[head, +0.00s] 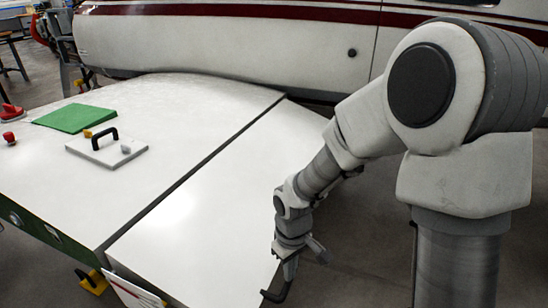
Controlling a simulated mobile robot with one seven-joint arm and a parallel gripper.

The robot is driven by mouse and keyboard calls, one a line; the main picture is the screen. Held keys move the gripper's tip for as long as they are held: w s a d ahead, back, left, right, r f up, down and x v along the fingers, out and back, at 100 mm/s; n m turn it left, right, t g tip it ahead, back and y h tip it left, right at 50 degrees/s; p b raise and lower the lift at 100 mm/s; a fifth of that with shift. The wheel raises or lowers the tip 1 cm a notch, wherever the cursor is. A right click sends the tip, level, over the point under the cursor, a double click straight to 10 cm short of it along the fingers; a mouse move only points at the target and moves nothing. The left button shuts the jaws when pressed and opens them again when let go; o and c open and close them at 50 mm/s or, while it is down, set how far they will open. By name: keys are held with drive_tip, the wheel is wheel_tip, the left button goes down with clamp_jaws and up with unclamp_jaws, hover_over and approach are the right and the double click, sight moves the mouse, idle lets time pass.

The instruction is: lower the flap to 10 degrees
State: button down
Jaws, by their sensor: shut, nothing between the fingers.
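The flap (200,235) is the white panel on the right of the wing, beyond a dark seam; it looks nearly level with the wing's fixed part (180,110). My gripper (288,273) points down just off the flap's right edge, near the bottom middle of the head view. Its fingers look shut and empty. A black hooked piece (275,296), which looks like a handle, shows at the flap's edge right below the fingertips. I cannot tell whether the fingers touch it. An angle scale is not readable.
On the wing lie a white plate (90,152) with a black handle, a green sheet (75,118) and a red knob (9,138). A white-and-red card (135,292) and a yellow block (92,282) are at the front. The fuselage (220,40) stands behind. Floor right of the flap looks clear.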

drive_tip(key=shift+f, duration=0.3)
drive_tip(key=shift+a+f+b, duration=0.1)
drive_tip(key=shift+f+b, duration=0.1)
drive_tip(key=shift+b, duration=0.1)
wheel_tip(320, 180, up, 10)
drive_tip(key=p, duration=0.8)
drive_tip(key=shift+p, duration=0.4)
drive_tip(key=s+d+r+m+t+p, duration=0.15)
drive_tip(key=d+r, duration=0.25)
drive_tip(key=r, duration=0.4)
drive_tip(key=s+d+r+m+t, duration=0.1)
drive_tip(key=s+d+r+m, duration=0.15)
drive_tip(key=r, duration=0.45)
drive_tip(key=s+d+r+m+t, duration=0.3)
drive_tip(key=s+d+r+m, duration=0.1)
drive_tip(key=s+r, duration=0.4)
wheel_tip(320, 180, up, 2)
drive_tip(key=shift+d+r+p, duration=0.15)
drive_tip(key=shift+d+p, duration=0.3)
